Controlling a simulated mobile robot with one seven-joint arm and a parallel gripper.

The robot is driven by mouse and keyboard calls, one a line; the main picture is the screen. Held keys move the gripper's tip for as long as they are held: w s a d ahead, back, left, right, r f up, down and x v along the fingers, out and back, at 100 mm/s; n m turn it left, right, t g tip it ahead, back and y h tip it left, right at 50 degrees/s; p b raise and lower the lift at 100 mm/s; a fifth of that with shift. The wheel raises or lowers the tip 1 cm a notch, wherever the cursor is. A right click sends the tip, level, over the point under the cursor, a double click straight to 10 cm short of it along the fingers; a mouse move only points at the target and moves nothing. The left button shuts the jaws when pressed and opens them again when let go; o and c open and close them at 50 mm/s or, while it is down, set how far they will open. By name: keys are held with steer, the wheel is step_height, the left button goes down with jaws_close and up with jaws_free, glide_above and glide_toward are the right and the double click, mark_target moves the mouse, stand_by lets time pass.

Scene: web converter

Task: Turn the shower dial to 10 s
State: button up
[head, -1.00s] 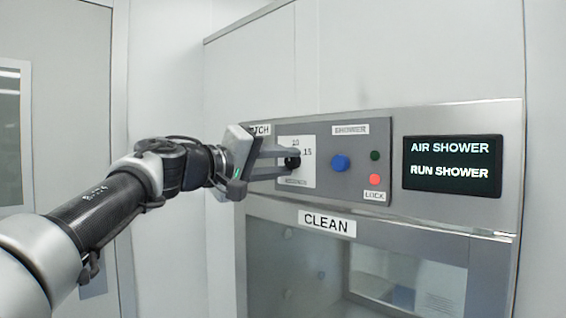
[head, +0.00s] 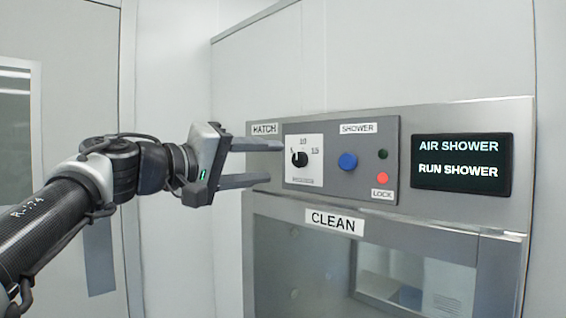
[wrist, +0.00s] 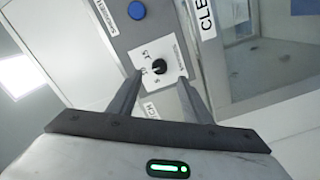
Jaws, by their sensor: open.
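The shower dial (head: 299,159) is a small black knob on a white plate (head: 317,173) marked 5, 10 and 15, on the grey control panel. Its pale pointer mark seems to lean to the upper left, towards the 5, with the 10 at the top. The dial also shows in the wrist view (wrist: 158,67), where its pointer is too small to read. My gripper (head: 274,163) is open and empty, to the left of the dial. Its two fingers are apart, one above the other, with their tips short of the knob. In the wrist view the fingertips (wrist: 160,78) straddle the dial's line.
To the right of the dial are a blue button (head: 347,161), a dark green light (head: 383,154) and a red light (head: 382,178) above a LOCK label. A screen (head: 461,164) reads AIR SHOWER, RUN SHOWER. A glass hatch (head: 400,265) marked CLEAN lies below.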

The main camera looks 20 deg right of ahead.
steer(key=v, duration=1)
steer(key=shift+d, duration=0.1)
